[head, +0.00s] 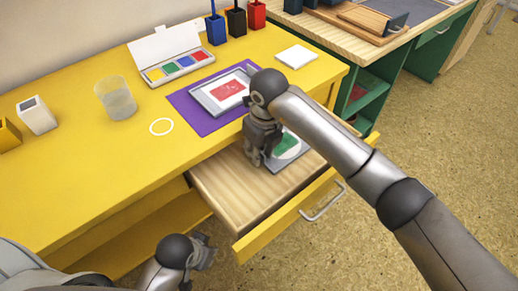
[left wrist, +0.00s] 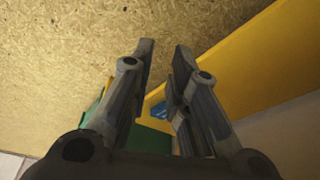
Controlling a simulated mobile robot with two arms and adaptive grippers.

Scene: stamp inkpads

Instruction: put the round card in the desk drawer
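The desk drawer (head: 232,190) is pulled open, showing its bare wooden bottom.
On the yellow desk (head: 90,190) are a purple mat (head: 187,104) with a framed red print (head: 224,90), an open paint box (head: 180,66), a clear cup (head: 117,97), a white ring (head: 161,127) and a white square pad (head: 296,56). The drawer handle (head: 323,203) juts forward.

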